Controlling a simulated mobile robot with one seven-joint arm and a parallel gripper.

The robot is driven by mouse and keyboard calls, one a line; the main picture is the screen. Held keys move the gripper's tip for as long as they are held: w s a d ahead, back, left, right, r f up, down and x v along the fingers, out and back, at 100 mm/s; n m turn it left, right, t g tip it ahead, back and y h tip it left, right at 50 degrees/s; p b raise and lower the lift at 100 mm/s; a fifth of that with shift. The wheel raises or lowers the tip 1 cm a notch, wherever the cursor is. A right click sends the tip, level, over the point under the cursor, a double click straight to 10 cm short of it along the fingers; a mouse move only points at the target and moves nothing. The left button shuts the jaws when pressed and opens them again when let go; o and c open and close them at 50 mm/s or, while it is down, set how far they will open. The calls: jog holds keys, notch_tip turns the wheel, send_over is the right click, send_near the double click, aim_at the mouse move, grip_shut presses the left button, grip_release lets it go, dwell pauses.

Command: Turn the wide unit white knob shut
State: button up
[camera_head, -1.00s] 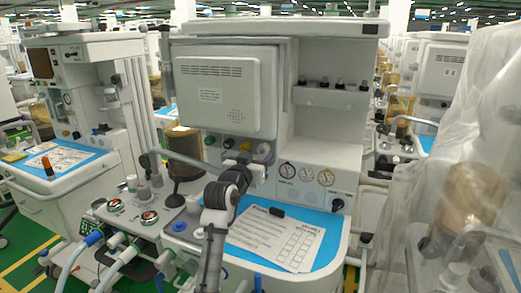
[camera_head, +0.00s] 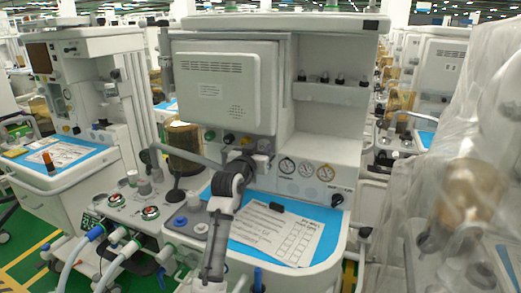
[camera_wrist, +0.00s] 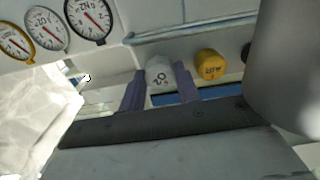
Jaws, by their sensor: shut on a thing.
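The wide unit (camera_head: 330,150) is the white anaesthesia cart in the middle of the head view. Its white knob (camera_wrist: 160,72) has dark "O2"-like lettering and sits between my gripper's two purple fingers in the wrist view. My gripper (camera_wrist: 160,88) is shut on this knob, one finger on each side. In the head view my gripper (camera_head: 262,156) is at the unit's front panel, left of the gauges, and my arm and gripper largely cover the white knob. The knob's turn angle cannot be told.
A yellow knob (camera_wrist: 209,65) is close beside the right finger in the wrist view, with a dark knob beyond it. Three round gauges (camera_head: 308,169) are right of my gripper. A blue worktop with a paper sheet (camera_head: 280,232) lies below my arm.

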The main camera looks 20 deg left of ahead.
jog(key=shift+f, duration=0.1)
jog(key=m+b, duration=0.1)
jog(key=b, duration=0.2)
jog(key=shift+f+m, duration=0.15)
jog(key=shift+m, duration=0.25)
jog(key=m+b, duration=0.2)
jog(key=b, duration=0.1)
jog(key=shift+m+b, duration=2.05)
jog(key=shift+m, duration=0.75)
jog(key=shift+r, duration=0.2)
jog(key=o, duration=1)
